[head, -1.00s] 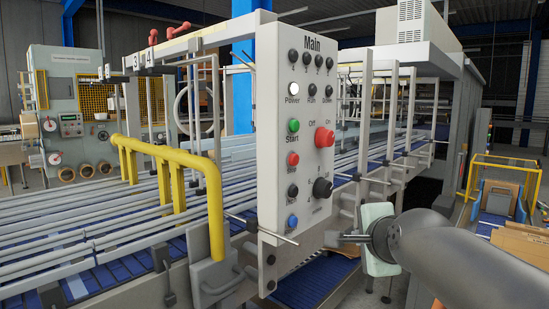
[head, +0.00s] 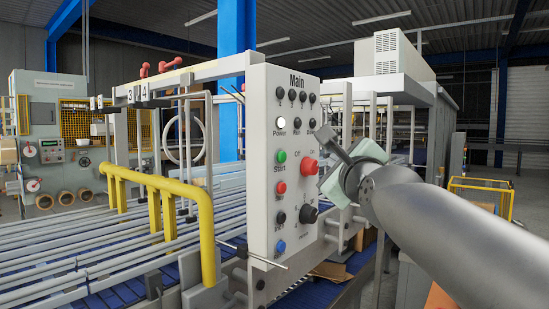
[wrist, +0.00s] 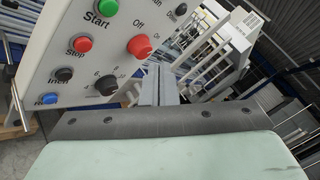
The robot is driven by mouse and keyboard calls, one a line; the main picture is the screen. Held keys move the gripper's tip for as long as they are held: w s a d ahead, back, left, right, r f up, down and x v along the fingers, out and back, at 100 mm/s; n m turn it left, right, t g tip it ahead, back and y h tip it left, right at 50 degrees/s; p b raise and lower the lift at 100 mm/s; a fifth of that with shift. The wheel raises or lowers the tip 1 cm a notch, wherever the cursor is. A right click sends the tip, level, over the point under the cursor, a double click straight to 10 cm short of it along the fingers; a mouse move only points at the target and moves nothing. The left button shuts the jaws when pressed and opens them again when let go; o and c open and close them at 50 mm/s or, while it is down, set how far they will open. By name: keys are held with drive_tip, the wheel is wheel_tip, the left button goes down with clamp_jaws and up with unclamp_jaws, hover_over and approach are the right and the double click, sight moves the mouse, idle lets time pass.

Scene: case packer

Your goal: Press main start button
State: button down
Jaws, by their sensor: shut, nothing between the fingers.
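The white Main control panel (head: 268,205) stands upright in the middle of the head view. Its green Start button (head: 281,157) sits on the left column, above the red Stop button (head: 280,187). In the wrist view the green Start button (wrist: 106,8) is at the top edge, up and left of my fingers. My gripper (head: 334,146) is shut and empty, just right of the panel at about the height of the red Off/On knob (head: 308,167). The fingers in the wrist view (wrist: 158,88) lie together beside the panel's right edge. They appear apart from every button.
A black rotary knob (head: 308,214) and a blue button (head: 281,247) are lower on the panel. A yellow rail (head: 160,182) stands to its left over the conveyor. A white lamp (head: 280,129) marked Power is lit above Start.

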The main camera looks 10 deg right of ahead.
sight(282, 157)
drive_tip(key=w+a+p, duration=0.6)
drive_tip(key=p, duration=0.2)
drive_tip(key=shift+w+a, duration=0.15)
idle(2.0)
drive_tip(key=shift+w+a, duration=0.25)
